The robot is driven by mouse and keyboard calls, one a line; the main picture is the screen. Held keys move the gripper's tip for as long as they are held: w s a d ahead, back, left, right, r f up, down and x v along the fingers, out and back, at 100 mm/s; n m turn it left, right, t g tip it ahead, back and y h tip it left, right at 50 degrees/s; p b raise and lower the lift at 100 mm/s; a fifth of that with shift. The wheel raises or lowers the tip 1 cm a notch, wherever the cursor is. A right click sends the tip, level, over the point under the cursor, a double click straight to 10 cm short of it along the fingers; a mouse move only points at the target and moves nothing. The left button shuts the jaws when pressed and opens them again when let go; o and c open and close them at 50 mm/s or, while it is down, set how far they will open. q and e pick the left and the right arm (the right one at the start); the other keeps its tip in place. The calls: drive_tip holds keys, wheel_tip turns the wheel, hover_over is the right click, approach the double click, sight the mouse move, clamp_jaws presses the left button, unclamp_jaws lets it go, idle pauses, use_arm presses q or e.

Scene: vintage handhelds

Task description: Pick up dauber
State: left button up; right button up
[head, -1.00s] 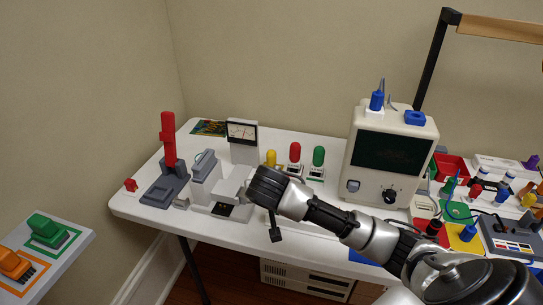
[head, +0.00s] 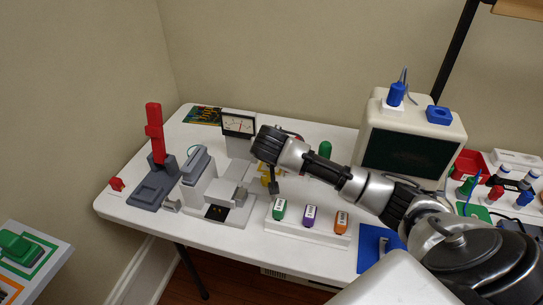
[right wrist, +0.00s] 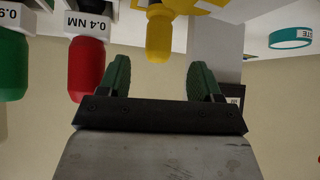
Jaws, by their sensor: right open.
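I cannot tell for sure which thing is the dauber. A yellow-handled tool (right wrist: 159,38) hangs in a yellow holder in the right wrist view, handle end toward my gripper. In the head view only bits of yellow (head: 265,180) show below my right wrist. My right gripper (right wrist: 161,78) is open, with its green fingers apart and nothing between them. The yellow handle is just beyond the fingertips, roughly midway between them. In the head view my right gripper (head: 273,185) is over the table near the meter stand, mostly hidden by its wrist. My left gripper is not in view.
Red (right wrist: 87,68) and green (right wrist: 12,70) handles hang close beside the yellow one. A white rack (head: 308,232) with green, purple and orange pieces stands in front. A grey-white fixture (head: 213,192) is on the left, a cream instrument (head: 411,138) on the right.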

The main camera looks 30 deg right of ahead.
drive_tip(key=x, duration=0.5)
drive_tip(key=shift+d, duration=0.1)
drive_tip(key=shift+c, duration=0.3)
drive_tip(key=c, duration=1)
